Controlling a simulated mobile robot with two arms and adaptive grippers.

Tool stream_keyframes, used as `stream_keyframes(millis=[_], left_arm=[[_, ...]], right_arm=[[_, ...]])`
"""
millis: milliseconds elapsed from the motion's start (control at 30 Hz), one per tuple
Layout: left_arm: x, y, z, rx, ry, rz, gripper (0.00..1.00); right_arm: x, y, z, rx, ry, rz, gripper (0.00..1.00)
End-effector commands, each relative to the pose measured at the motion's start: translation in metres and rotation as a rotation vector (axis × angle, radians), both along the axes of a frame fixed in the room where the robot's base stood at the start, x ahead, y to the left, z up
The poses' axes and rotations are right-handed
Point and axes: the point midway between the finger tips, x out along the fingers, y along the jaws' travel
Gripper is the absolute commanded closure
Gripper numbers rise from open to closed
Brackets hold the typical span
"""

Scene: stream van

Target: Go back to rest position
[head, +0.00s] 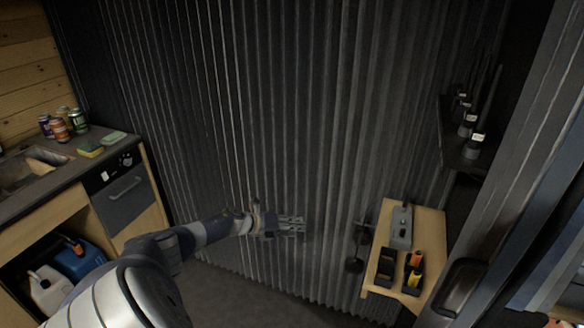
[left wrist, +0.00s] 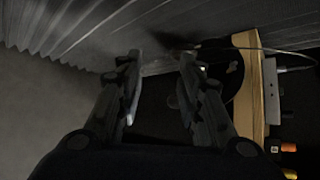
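My left arm reaches in from the lower left in the head view. Its gripper (head: 292,227) is in front of the dark corrugated wall (head: 270,110), left of a small wooden shelf. In the left wrist view the two fingers of this gripper (left wrist: 160,85) stand apart with nothing between them. The wooden shelf edge (left wrist: 247,85) lies to the right of the fingers there. My right gripper shows in neither view.
The wooden shelf (head: 428,222) carries a grey device (head: 401,228) and dark holders with orange-handled items (head: 414,268). A counter (head: 60,175) with a sink (head: 30,168), cans (head: 60,130) and sponges (head: 90,149) is at left. Jugs (head: 78,258) stand below. Floor (head: 240,295) shows bare at lower middle.

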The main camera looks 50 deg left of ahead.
Motion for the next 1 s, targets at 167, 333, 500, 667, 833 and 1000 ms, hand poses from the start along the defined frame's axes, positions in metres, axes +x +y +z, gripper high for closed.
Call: stream_keyframes(millis=[167,333,500,667,833,1000], left_arm=[[0.000,0.000,0.000,0.000,0.000,-0.002,0.66],[0.000,-0.001,0.000,0.001,-0.001,-0.002,0.66],[-0.005,-0.010,-0.018,-0.049,0.014,0.039,0.66],[-0.036,-0.044,-0.094,-0.261,0.087,0.256,0.66],[-0.106,-0.092,-0.192,-0.529,0.215,0.598,0.66],[-0.194,-0.146,-0.272,-0.729,0.356,0.928,0.66]], right_arm=[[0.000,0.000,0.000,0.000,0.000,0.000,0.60],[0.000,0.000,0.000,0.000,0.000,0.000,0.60],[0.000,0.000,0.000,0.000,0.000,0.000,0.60],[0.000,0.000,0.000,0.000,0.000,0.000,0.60],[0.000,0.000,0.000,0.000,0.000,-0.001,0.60],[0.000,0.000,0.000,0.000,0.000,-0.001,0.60]])
